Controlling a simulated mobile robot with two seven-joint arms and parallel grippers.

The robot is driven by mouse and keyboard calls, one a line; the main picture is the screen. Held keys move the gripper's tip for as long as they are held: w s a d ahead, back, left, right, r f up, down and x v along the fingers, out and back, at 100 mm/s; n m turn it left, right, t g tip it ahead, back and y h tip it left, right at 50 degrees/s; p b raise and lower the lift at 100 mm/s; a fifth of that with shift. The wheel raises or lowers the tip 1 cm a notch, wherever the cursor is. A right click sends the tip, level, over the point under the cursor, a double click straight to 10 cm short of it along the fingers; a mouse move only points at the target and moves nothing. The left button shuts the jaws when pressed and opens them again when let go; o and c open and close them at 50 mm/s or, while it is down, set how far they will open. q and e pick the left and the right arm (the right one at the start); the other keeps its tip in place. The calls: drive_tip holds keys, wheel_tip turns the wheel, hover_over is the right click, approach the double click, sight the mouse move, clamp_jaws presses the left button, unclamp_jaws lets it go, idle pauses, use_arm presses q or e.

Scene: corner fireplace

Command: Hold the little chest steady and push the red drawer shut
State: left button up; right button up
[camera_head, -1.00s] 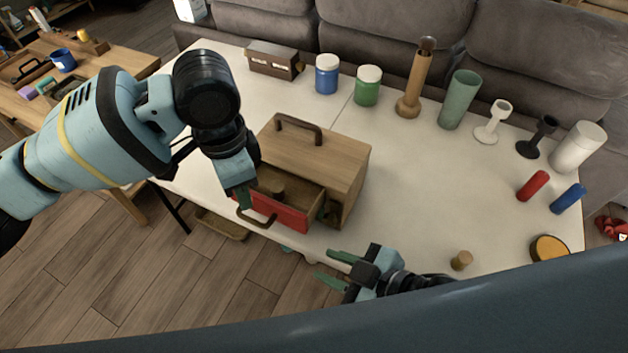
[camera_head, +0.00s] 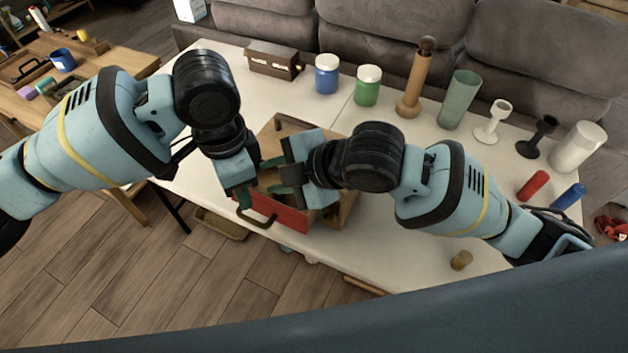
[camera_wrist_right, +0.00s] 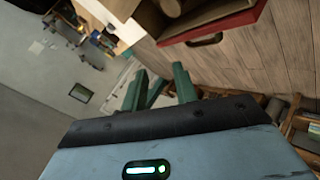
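The little chest (camera_head: 268,131) is a wooden box near the front left edge of the white table, partly hidden behind my arms. Its red drawer (camera_head: 285,215) is pulled out toward the floor side, with a brown handle (camera_head: 257,220) on its front. The right wrist view shows the red drawer front (camera_wrist_right: 228,23) at the top. My left gripper (camera_head: 240,192) is by the drawer's left side; its fingers are mostly hidden. My right gripper (camera_head: 274,176) has its green fingers apart, above the open drawer and pointing left. Contact with the chest cannot be told.
A dark brown box (camera_head: 272,60), blue jar (camera_head: 327,74), green jar (camera_head: 367,86), wooden holder (camera_head: 411,92) and green cup (camera_head: 459,98) stand along the back. Red (camera_head: 533,185) and blue (camera_head: 568,196) cylinders lie right.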

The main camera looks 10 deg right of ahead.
drive_tip(key=d+n+g+h, duration=0.2)
drive_tip(key=h, duration=0.1)
drive_tip(key=s+d+f+n+g+h, duration=0.1)
drive_tip(key=d+n+g+h, duration=0.1)
drive_tip(key=d+f+n+g+h, duration=0.1)
drive_tip(key=d+h, duration=0.1)
drive_tip(key=h, duration=0.1)
drive_tip(key=shift+s+n+g+h, duration=0.2)
drive_tip(key=shift+n+g+h, duration=0.1)
drive_tip(key=shift+n+g, duration=0.1)
drive_tip(key=shift+f, duration=3.9)
clamp_jaws()
